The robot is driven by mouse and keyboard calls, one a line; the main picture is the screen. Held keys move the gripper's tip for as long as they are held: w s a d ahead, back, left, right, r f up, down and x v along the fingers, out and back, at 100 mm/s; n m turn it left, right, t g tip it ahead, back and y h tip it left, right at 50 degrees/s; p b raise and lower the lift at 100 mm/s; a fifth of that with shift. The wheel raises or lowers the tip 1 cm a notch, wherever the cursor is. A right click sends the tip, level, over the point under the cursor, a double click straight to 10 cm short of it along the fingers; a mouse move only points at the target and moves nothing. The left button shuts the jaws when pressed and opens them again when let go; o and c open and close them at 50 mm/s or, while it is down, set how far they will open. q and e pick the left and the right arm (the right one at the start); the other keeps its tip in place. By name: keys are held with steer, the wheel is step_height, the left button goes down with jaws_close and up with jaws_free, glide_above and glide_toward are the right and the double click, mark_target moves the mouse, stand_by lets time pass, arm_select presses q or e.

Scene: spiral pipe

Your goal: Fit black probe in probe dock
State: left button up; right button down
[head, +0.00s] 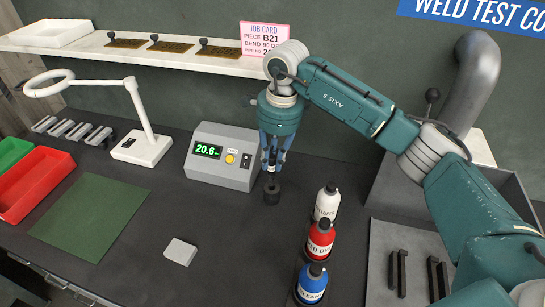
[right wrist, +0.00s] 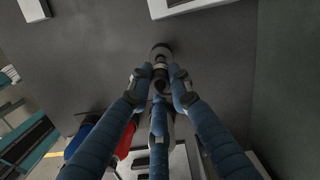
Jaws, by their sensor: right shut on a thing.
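My right gripper (head: 272,166) points down just right of the grey meter box, its blue fingers shut on the black probe (head: 271,172). The probe stands roughly upright between the fingertips. Directly below them is a wider dark round piece (head: 271,191) at the table top; I cannot tell whether it is the probe's lower end or the probe dock. In the right wrist view the fingertips (right wrist: 159,77) close around the dark probe, with the wider round piece (right wrist: 160,51) beyond. My left gripper is not in view.
The meter (head: 221,156) reads about 20.6. White, red and blue bottles (head: 327,204) stand in a row at right of the gripper. A white lamp (head: 143,147), a green mat (head: 92,217), red bin (head: 34,185) and small grey block (head: 180,251) lie left. Mid-front table is mostly clear.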

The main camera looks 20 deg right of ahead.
mark_target(273, 173)
steer(key=shift+f+b, duration=2.05)
steer(key=shift+f, duration=0.7)
steer(key=c, duration=1.5)
jaws_free()
steer(key=shift+c, duration=0.2)
